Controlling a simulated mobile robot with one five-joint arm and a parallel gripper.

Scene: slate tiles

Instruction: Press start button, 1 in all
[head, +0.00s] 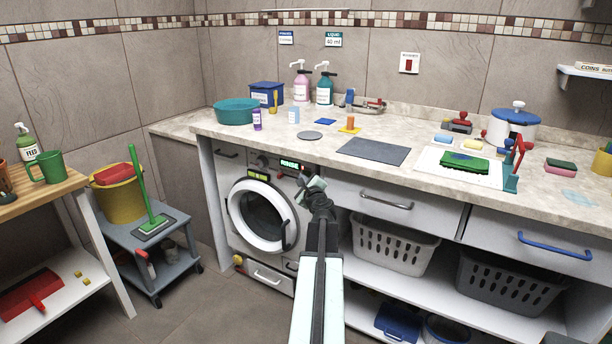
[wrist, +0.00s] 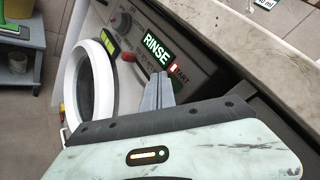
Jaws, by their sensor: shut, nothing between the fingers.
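The white washing machine (head: 238,212) stands under the counter with its round door closed. Its panel display reads RINSE (head: 290,163); the same lit word shows large in the wrist view (wrist: 156,50). A small red-lit start button (wrist: 174,68) sits just right of the display, beside lettering that is partly covered and seems to read START. My gripper (wrist: 161,76) is shut and empty, its fingertips just below the display and close to the left of the button. I cannot tell whether they touch the panel. In the head view my gripper (head: 304,182) hides that part of the panel.
The stone counter edge (wrist: 240,40) overhangs right above the panel. A round dial (wrist: 121,20) and a red part (wrist: 128,57) sit further along the panel. A drawer handle (head: 386,200) juts out to the right. The floor in front of the washer is clear.

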